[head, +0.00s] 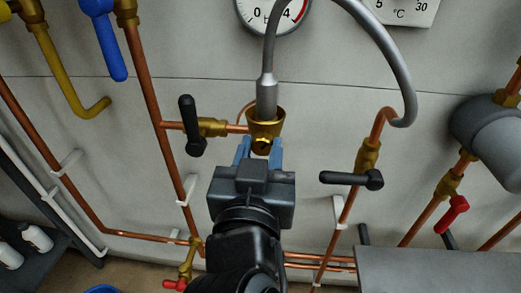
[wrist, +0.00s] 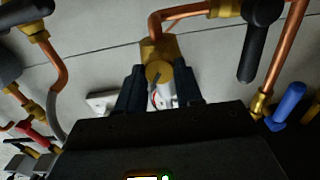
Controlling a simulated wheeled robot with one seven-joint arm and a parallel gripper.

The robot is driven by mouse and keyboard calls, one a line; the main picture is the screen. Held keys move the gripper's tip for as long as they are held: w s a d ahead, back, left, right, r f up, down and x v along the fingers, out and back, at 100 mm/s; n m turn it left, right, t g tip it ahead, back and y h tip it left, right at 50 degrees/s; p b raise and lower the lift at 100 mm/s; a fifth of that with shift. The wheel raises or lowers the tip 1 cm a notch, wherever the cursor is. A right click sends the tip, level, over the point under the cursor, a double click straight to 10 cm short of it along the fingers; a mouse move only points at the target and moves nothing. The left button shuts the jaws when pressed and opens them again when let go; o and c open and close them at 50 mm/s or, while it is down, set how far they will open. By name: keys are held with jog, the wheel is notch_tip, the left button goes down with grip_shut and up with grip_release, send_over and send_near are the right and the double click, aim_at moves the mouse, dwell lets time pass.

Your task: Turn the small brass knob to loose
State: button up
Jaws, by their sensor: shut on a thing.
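The small brass knob (head: 262,144) sits on the front of a flared brass fitting (head: 266,122) at the middle of the head view. My gripper (head: 259,152) reaches up to it with its two blue-tipped fingers, one on each side, and is shut on the knob. In the wrist view the round face of the knob (wrist: 158,71) shows between the dark fingers of my gripper (wrist: 160,88), in front of the brass fitting (wrist: 158,48). The knob has a dark mark on or just below its face; its exact setting cannot be read.
A grey hose (head: 267,90) enters the fitting from above and loops right. A black lever (head: 190,126) is close on the left, another black lever (head: 352,179) on the right. A blue lever (head: 112,45), a red valve handle (head: 452,214) and copper pipes surround the space.

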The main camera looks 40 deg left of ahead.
jog(key=c, duration=0.4)
jog(key=shift+n, duration=0.3)
jog(key=n+p, duration=0.3)
jog(key=n, duration=0.2)
jog(key=shift+a+r, duration=0.1)
jog(key=shift+r, duration=0.05)
jog(key=n+p, duration=0.4)
jog(key=n, duration=0.2)
jog(key=shift+s+n, duration=0.1)
jog(key=shift+n, duration=0.3)
jog(key=n+p, duration=0.2)
jog(key=n, duration=0.1)
jog(key=n+p, duration=0.3)
jog(key=n, duration=0.1)
jog(key=shift+a+f, duration=0.1)
jog(key=shift+f, duration=0.1)
jog(key=shift+f+n+p, duration=0.2)
jog(key=shift+n+p, duration=0.95)
jog(key=shift+n, duration=1.55)
